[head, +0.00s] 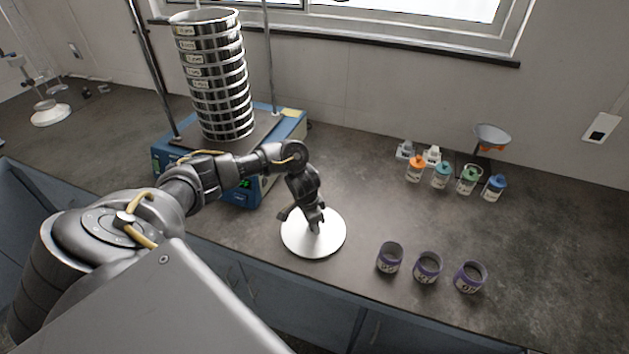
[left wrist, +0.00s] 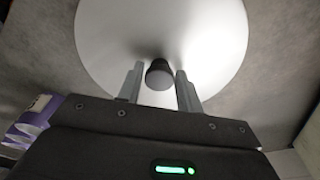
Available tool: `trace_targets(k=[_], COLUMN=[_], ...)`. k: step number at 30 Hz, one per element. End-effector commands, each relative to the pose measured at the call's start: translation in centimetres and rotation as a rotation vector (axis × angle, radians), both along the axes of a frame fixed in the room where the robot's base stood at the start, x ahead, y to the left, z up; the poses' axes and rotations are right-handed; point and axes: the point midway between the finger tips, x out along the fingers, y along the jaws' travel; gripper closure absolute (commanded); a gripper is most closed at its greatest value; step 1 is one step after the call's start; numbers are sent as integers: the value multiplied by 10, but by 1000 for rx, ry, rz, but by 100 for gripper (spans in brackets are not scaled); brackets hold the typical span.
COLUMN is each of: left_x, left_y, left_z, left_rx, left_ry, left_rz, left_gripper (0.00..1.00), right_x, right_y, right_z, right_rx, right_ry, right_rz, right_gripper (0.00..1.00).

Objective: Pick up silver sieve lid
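The silver sieve lid (head: 298,239) is a round, pale disc lying flat on the dark counter in front of the sieve shaker. In the left wrist view the lid (left wrist: 105,42) fills the upper part, with a dark knob (left wrist: 159,75) at its middle. My left gripper (head: 316,228) is above the lid, pointing down. In the left wrist view the two fingers of my left gripper (left wrist: 157,88) stand apart on either side of the knob, with gaps showing. My right gripper is not in view.
The sieve shaker (head: 164,161) with a tall stack of sieves (head: 210,75) stands behind my left arm. Several purple-banded cups (head: 427,267) stand right of the lid. Several capped bottles (head: 468,179) are at the back right. The right counter is mostly clear.

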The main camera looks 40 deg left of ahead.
Motion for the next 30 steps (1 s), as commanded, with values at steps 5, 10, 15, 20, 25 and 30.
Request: trace_targets(k=[5,10,15,20,25,30], left_x=[0,0,0,1,-4,-37], left_y=[0,0,0,0,1,6], left_z=[0,1,2,13,40,81], left_rx=[0,0,0,-1,2,6], left_ry=[0,-1,-1,-3,-1,-2], left_rz=[0,0,0,-1,-3,-5], left_gripper=[88,97,97,97,97,97], right_x=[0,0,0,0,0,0], right_y=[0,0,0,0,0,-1], right_z=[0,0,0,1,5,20], right_rx=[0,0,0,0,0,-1], right_ry=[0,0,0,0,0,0], right_rz=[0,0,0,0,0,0], right_gripper=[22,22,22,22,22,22])
